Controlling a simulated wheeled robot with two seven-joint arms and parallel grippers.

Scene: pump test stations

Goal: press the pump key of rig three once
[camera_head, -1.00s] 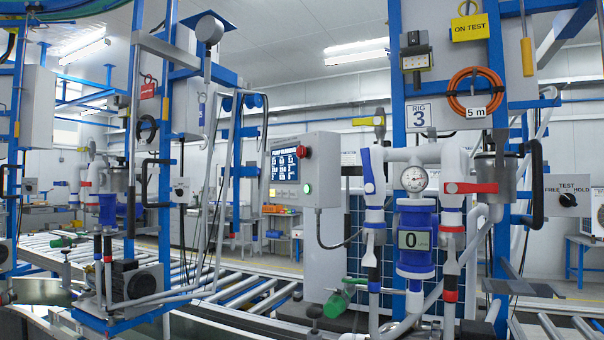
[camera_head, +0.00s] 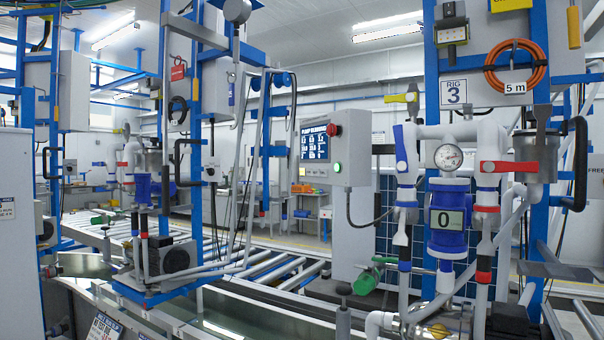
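Rig three stands at the right, marked by a white "RIG 3" sign (camera_head: 453,94) on a blue post. A grey control box (camera_head: 348,150) with a lit dark blue screen (camera_head: 314,142) is at its left. The box has a red round button (camera_head: 333,130) at its top and a green lit button (camera_head: 337,167) lower down. The lettering on the screen is too small to read surely. The blue pump-like body (camera_head: 449,243) carries a display reading 0 (camera_head: 447,219), with a round gauge (camera_head: 448,157) above it. Neither of my grippers is in view.
A long water trough (camera_head: 235,325) runs across the front below the rigs. A roller conveyor (camera_head: 265,275) lies behind it. Another rig with a dark motor (camera_head: 172,256) stands left. A pale cabinet (camera_head: 18,250) fills the left edge. Red-handled valve (camera_head: 508,167) and hanging hoses crowd rig three.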

